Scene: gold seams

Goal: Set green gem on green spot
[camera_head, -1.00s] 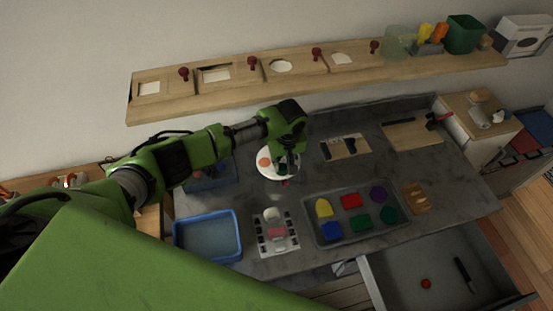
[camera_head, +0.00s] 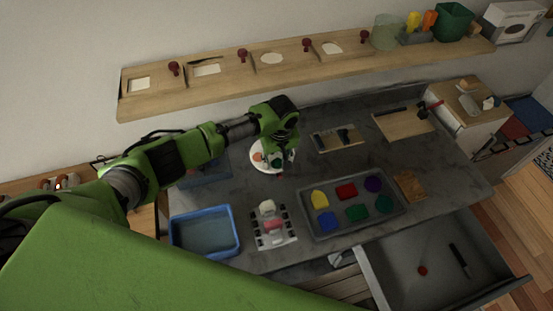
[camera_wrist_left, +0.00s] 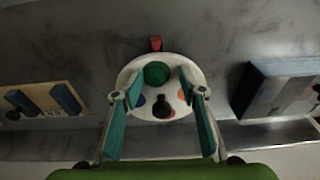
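A round white plate (camera_head: 259,164) with coloured spots lies on the grey counter. In the left wrist view the plate (camera_wrist_left: 132,77) shows a round dark green shape (camera_wrist_left: 157,72) at its far side, with blue, orange and red spots nearer. I cannot tell whether the green shape is a bare spot or has a gem on it. My right gripper is out of view.
A grey tray (camera_head: 333,213) holds several coloured shapes, some green. A blue bin (camera_head: 205,210) and a rack (camera_head: 261,241) stand to its left. A wooden shelf (camera_head: 310,68) runs behind. A drawer (camera_head: 406,284) is open in front.

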